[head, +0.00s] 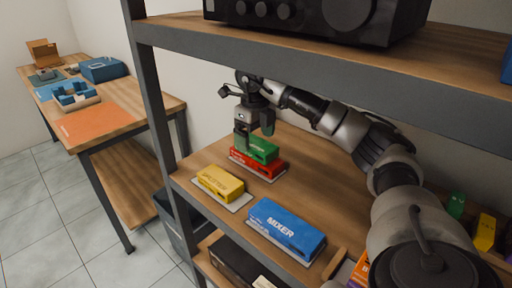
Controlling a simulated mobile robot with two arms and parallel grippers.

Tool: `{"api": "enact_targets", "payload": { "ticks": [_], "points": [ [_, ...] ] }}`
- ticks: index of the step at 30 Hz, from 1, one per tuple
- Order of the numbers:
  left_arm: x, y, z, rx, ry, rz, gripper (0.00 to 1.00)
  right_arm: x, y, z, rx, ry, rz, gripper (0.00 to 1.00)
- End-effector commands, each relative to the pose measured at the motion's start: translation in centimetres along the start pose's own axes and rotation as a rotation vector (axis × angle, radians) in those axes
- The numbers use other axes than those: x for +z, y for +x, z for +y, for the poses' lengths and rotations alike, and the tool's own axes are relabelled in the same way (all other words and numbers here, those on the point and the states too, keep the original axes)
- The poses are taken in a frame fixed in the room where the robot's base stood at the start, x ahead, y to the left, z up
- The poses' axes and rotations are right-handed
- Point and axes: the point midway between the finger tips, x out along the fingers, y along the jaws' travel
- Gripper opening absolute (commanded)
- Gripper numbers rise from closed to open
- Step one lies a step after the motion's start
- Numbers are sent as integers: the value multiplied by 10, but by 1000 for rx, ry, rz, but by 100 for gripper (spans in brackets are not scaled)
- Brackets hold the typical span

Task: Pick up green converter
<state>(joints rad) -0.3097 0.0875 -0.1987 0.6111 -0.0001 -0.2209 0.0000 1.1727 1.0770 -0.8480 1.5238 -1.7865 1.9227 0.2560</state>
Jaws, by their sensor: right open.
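A green box (263,150), which looks like the converter, sits on top of a red box (266,168) on the middle wooden shelf (318,178). Its label is too small to read. My right gripper (254,132) points down at the green box with its fingers apart. One finger overlaps the left part of the green box in the picture; I cannot tell whether it touches. My left gripper is not in view.
A yellow box (220,182) and a blue "MIXER" box (286,228) sit near the shelf's front edge. A dark upright post (156,105) stands left. The upper shelf (330,50) carries a black device (320,18). A workbench (112,111) stands farther left.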

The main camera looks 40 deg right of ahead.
Motion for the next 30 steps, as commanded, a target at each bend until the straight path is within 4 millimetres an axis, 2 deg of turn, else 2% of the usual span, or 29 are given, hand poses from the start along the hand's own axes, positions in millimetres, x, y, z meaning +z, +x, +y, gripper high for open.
{"api": "enact_targets", "payload": {
  "ticks": [3,6,14,17,26,30],
  "points": [
    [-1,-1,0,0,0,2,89,-1,19,-3,0,-1,3,89],
    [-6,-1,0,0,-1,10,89,-1,29,-2,0,-1,2,89],
    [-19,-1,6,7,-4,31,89,-1,32,-2,0,-1,0,89],
    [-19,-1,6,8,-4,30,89,-1,32,-2,0,-1,0,77],
    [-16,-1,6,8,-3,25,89,-1,32,-2,1,-1,0,31],
    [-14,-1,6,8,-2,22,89,0,31,-2,1,-1,-1,31]
  ]
}}
